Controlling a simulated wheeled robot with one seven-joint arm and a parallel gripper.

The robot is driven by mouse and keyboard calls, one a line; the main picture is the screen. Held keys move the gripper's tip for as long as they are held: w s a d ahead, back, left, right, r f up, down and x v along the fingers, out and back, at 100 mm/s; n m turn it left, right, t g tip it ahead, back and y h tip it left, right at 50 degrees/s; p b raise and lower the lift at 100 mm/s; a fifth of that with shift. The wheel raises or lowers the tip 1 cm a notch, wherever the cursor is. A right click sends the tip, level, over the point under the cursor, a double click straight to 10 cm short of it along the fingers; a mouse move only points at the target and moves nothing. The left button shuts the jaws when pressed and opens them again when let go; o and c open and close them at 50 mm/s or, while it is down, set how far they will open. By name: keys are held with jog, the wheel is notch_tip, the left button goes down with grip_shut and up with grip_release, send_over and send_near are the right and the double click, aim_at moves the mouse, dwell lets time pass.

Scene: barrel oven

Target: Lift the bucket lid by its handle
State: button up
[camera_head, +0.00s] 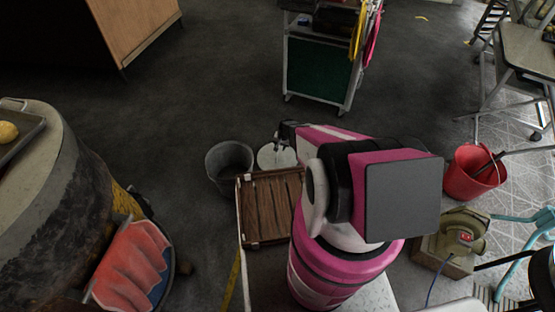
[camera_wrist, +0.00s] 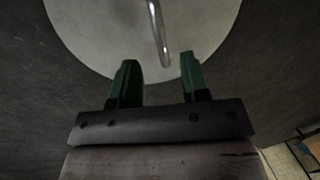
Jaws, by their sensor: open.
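The bucket lid (camera_wrist: 205,30) is a round, pale grey disc that fills the upper middle of the wrist view. Its handle (camera_wrist: 157,28) is a thin metal bar that runs up the picture from between my fingertips. In the head view the lid (camera_head: 268,158) is partly hidden behind my gripper (camera_head: 283,138). A dark grey open bucket (camera_head: 213,168) stands just left of the lid. In the wrist view my gripper (camera_wrist: 158,78) has its two green fingers apart, one on each side of the handle's near end. I cannot tell whether they touch anything.
A slatted wooden tray or crate (camera_head: 268,207) lies just in front of the bucket and lid. The barrel oven (camera_head: 60,190) stands at the left. A red bucket (camera_head: 470,180) is at the right, and a cart (camera_head: 318,65) stands behind. The floor between is clear.

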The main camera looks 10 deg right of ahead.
jog(key=f, duration=0.2)
jog(key=a+f, duration=0.1)
jog(key=f, duration=0.2)
jog(key=shift+w+a+f, duration=0.2)
jog(key=shift+f, duration=0.05)
grip_shut()
